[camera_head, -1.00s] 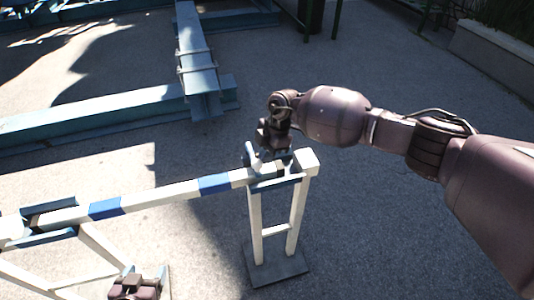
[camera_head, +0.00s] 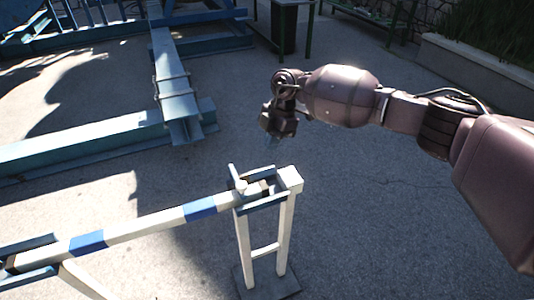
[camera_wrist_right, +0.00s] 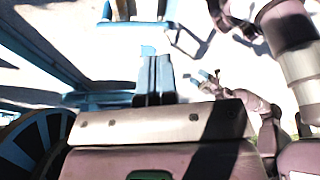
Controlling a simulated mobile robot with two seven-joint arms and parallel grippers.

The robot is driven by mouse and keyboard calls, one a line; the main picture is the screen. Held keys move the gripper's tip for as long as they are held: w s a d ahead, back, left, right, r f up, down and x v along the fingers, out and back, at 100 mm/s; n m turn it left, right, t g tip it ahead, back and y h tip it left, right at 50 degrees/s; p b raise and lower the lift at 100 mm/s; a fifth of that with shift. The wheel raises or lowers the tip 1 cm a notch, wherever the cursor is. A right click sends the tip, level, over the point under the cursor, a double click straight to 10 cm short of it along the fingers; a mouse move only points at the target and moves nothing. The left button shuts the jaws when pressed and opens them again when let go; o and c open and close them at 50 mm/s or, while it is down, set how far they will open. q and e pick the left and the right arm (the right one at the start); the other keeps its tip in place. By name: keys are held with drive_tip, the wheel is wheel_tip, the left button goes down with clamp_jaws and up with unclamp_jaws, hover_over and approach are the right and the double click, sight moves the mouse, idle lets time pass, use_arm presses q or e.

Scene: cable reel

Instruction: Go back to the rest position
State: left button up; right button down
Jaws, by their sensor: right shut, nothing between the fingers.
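My right gripper (camera_head: 272,140) hangs in the air above and beyond the right end of the striped bar (camera_head: 140,225), apart from it. Its two fingers are together and empty; they also show in the right wrist view (camera_wrist_right: 155,75). The white and blue bar rests on a white trestle (camera_head: 289,180) with blue side plates at its right end. My left gripper does not show in the head view.
A blue steel beam (camera_head: 90,142) lies on the paved ground at left, with another beam (camera_head: 172,80) meeting it. A dark bin (camera_head: 283,28) and a stone-edged planter (camera_head: 480,67) stand at the back. A dark-rimmed wheel with blue spokes (camera_wrist_right: 38,140) shows in the wrist view.

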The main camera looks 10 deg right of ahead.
drive_tip(key=shift+d+r, duration=0.15)
drive_tip(key=shift+r, duration=0.15)
idle(0.4)
